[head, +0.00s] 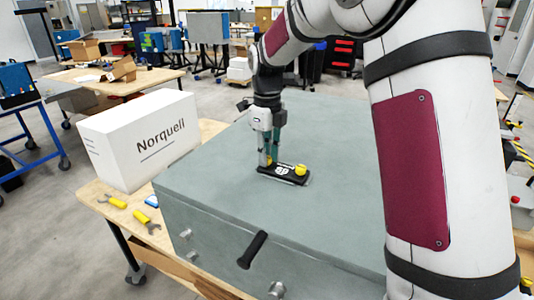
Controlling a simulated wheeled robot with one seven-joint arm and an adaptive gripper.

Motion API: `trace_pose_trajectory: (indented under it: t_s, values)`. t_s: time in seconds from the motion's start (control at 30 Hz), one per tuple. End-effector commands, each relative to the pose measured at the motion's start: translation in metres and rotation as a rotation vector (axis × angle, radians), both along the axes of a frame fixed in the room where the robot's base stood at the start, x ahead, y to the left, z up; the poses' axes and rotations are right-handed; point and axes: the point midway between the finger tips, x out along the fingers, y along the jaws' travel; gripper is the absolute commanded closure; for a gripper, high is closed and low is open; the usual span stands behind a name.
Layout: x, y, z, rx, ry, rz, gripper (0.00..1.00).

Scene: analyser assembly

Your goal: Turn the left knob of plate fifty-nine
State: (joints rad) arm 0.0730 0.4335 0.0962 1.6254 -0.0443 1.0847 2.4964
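A black plate (286,175) lies on the top of the grey-green box (340,140). It carries a white marking that is too small to read surely. My gripper (268,162) points straight down over the plate's left end. Its two fingers are a little apart, and a bit of yellow, likely the left knob (267,159), shows between them. The fingers hide most of this knob. I cannot tell whether they press on it or only stand around it.
A white carton marked Norquell (140,138) stands left of the box on the wooden table (97,190). Yellow-handled tools (146,218) lie on the table. A black handle (252,250) sticks out of the box's front. The box top around the plate is clear.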

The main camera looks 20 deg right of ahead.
Motion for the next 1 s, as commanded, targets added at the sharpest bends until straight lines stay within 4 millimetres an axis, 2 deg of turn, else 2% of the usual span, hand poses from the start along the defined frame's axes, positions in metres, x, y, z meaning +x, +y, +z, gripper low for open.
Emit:
trace_pose_trajectory:
  t_s: [0.47, 0.67, 1.0]
  values:
    - [0.0003, 0.0000, 0.0004, -0.001, -0.001, 0.050, 1.00]
    - [0.0006, 0.0001, 0.0005, -0.003, -0.001, 0.169, 1.00]
    - [0.0008, 0.0003, 0.0007, -0.002, -0.002, 0.480, 1.00]
